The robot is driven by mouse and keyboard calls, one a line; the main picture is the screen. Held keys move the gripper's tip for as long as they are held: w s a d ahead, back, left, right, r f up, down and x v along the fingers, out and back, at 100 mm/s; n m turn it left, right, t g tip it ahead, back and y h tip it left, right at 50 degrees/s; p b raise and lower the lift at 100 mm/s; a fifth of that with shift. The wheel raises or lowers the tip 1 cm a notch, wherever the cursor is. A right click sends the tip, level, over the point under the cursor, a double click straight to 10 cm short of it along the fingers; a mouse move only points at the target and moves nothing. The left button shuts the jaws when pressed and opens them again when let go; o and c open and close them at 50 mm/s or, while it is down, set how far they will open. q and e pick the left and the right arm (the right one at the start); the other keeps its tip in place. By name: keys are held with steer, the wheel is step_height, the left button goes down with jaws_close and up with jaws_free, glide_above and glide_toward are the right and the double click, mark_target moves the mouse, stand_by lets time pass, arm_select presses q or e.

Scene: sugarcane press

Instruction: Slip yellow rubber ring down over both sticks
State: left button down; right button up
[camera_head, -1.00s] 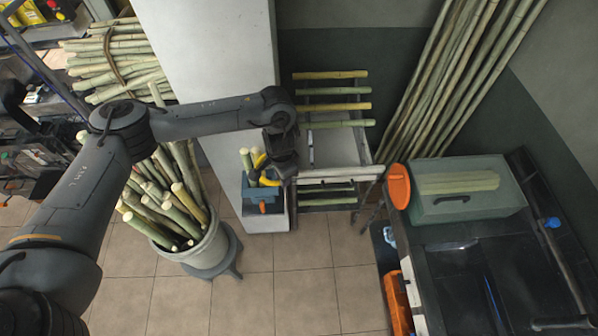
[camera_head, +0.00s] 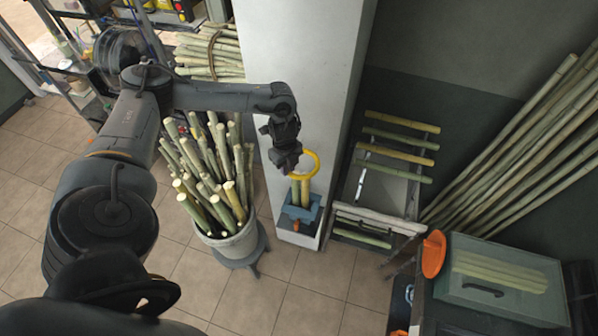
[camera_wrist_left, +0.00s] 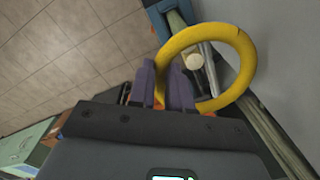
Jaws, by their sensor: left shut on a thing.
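Two pale green sticks (camera_head: 300,190) stand upright, side by side, in a blue holder (camera_head: 301,213) by the pillar. My left gripper (camera_head: 290,166) is shut on the near-left side of the yellow rubber ring (camera_head: 318,163), just above the stick tops. In the left wrist view, my gripper (camera_wrist_left: 162,85) grips the ring (camera_wrist_left: 247,62); one round stick top (camera_wrist_left: 194,61) shows through its opening. The other stick is partly hidden by the ring's band. I cannot tell whether the ring is around either stick or only above them. My right gripper is out of view.
A bucket (camera_head: 232,246) full of cut canes stands left of the holder. The grey pillar (camera_head: 300,80) rises close behind it. Tiled floor lies in front.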

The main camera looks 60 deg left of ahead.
arm_select(q)
steer(key=shift+a+f, duration=0.1)
steer(key=shift+a, duration=0.05)
step_height(320, 180, down, 10)
steer(key=b, duration=0.7)
steer(key=shift+r+b, duration=0.2)
steer(key=shift+b, duration=0.15)
stand_by(0.4)
steer(key=shift+p, duration=0.3)
stand_by(0.7)
steer(key=c, duration=0.6)
jaws_free()
stand_by(0.4)
